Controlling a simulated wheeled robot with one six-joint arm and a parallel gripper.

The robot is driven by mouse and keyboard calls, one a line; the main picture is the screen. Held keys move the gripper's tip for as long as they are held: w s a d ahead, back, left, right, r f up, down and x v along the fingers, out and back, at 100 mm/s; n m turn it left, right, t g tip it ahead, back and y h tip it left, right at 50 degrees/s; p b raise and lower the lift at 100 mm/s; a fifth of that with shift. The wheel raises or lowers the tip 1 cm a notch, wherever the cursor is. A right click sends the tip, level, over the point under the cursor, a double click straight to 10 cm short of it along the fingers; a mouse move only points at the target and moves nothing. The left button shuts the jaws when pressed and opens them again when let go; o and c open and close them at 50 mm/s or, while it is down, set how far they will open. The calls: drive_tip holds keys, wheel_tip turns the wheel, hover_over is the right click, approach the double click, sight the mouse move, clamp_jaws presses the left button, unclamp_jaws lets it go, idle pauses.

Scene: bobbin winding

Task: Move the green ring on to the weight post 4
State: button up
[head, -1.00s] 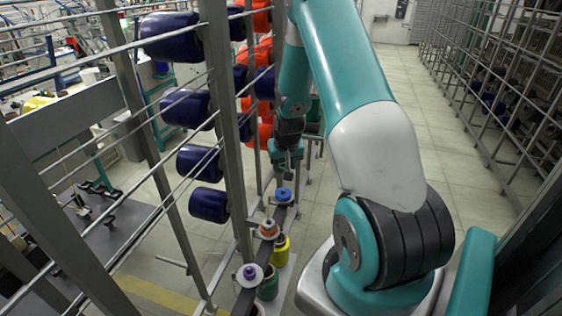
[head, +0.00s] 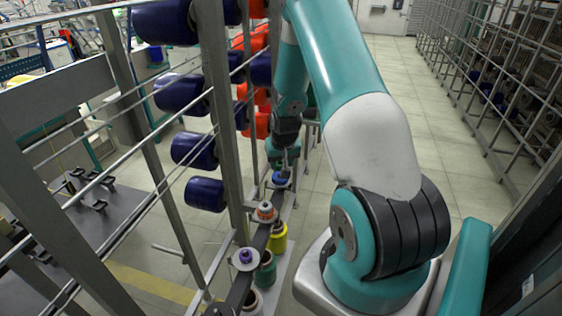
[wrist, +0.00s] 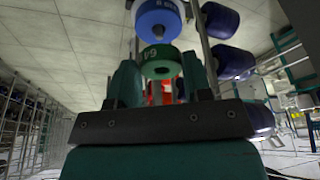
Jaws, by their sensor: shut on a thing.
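My gripper (wrist: 161,76) is shut on the green ring (wrist: 160,62), which shows between its two fingers in the wrist view and bears pale characters. A blue ring (wrist: 158,17) is just beyond it. In the head view my gripper (head: 284,160) is close above the blue ring (head: 280,179), at the far end of a row of posts; the green ring cannot be made out there. Nearer in the row are an orange ring (head: 265,211) and a purple ring (head: 246,256) on a pale disc. I cannot tell which post is number 4.
A yellow spool (head: 277,237) and a green spool (head: 265,270) stand below the row. A metal rack upright (head: 223,120) and large navy bobbins (head: 206,195) stand close on the left. The tiled floor (head: 440,150) on the right is clear.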

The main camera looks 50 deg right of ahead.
drive_tip(key=shift+f+b, duration=1.55)
drive_tip(key=shift+f, duration=0.25)
drive_tip(key=o, duration=1.3)
drive_tip(key=shift+c, duration=0.2)
drive_tip(key=shift+r, duration=0.1)
drive_tip(key=b+v, duration=0.3)
drive_tip(key=v, duration=1.4)
drive_tip(key=shift+a+r, duration=0.15)
